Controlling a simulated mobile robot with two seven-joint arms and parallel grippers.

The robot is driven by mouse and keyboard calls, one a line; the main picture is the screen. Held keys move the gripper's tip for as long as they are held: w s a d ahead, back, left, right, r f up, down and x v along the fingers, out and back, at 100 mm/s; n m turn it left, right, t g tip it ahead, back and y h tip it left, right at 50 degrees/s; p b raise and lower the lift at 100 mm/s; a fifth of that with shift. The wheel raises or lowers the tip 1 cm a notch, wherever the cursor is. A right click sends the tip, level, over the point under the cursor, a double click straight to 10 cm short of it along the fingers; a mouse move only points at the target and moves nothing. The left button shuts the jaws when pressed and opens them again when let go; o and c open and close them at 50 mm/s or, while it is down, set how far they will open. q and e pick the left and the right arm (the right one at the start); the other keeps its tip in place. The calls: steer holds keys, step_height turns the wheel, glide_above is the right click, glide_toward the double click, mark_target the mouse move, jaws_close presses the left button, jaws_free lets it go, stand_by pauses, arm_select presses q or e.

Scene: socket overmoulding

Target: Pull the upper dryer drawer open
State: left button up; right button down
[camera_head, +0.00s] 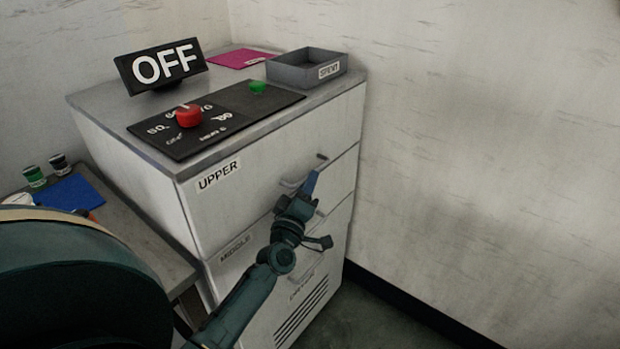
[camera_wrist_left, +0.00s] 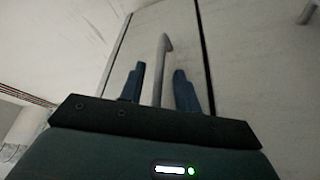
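The upper drawer (camera_head: 250,205) of the pale dryer cabinet is shut flush and carries an "UPPER" label (camera_head: 218,175). Its grey bar handle (camera_head: 322,156) is partly hidden behind my left gripper (camera_head: 311,182), which reaches the drawer front from below. In the left wrist view, the handle (camera_wrist_left: 161,65) runs between the two blue fingers of the left gripper (camera_wrist_left: 158,88). The fingers stand apart, with a gap visible on each side of the handle. My right gripper is not in view.
The middle and lower drawers, with a handle (camera_head: 310,272), sit below, shut. On top are an "OFF" sign (camera_head: 160,66), a panel with a red knob (camera_head: 188,115) and green button (camera_head: 258,87), and a grey tray (camera_head: 306,69). A side table (camera_head: 140,243) stands left; a wall rises right.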

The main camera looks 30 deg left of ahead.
arm_select(q)
steer(key=shift+x, duration=1.15)
steer(key=shift+c, duration=0.4)
jaws_close()
